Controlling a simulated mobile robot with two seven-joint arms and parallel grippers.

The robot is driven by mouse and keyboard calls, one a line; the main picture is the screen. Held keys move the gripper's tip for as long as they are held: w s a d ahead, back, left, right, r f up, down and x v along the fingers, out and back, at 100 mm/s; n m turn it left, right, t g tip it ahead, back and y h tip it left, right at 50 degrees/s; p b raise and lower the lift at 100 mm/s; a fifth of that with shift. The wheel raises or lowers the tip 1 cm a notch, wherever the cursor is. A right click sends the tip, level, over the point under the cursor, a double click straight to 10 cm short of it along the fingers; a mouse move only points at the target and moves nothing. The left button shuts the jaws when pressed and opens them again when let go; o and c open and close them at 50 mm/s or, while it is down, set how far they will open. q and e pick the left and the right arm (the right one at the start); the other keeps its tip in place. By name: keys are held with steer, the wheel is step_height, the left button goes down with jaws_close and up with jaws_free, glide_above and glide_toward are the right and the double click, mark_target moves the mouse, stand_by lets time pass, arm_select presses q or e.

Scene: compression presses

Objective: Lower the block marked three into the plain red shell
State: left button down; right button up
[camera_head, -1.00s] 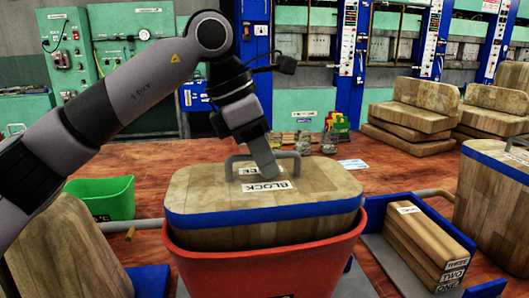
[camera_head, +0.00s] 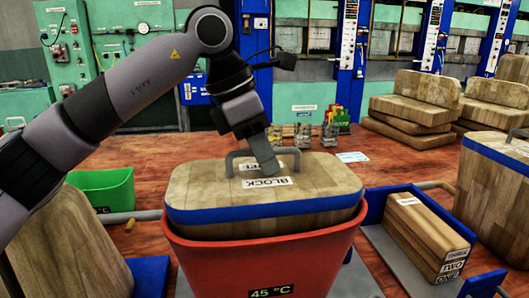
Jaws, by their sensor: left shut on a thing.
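The wooden block (camera_head: 315,182) has a blue band, a grey handle (camera_head: 235,160) and an upside-down label reading BLOCK; the other label line is partly hidden by my gripper. The block sits partly inside the red shell (camera_head: 205,265), with its top and most of the blue band above the rim. The shell's front carries a 45 °C tag. My left gripper (camera_head: 265,165) is shut on the handle from above. The block's lower part is hidden in the shell. My right gripper is not in view.
A blue tray (camera_head: 372,205) at right holds smaller blocks marked THREE, TWO and ONE. Another blue-banded block (camera_head: 490,185) stands at far right. A green bin (camera_head: 105,192) and a wooden form (camera_head: 70,250) are at left. Glass jars (camera_head: 303,137) stand behind.

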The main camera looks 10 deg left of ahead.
arm_select(q)
steer(key=shift+f, duration=0.15)
stand_by(0.5)
steer(key=c, duration=1)
jaws_free()
steer(key=shift+s, duration=0.1)
steer(key=shift+f, duration=0.4)
steer(key=v, duration=0.6)
steer(key=shift+a+r, duration=0.1)
steer(key=shift+r, duration=0.35)
steer(key=shift+a+r, duration=0.15)
steer(key=shift+r, duration=0.2)
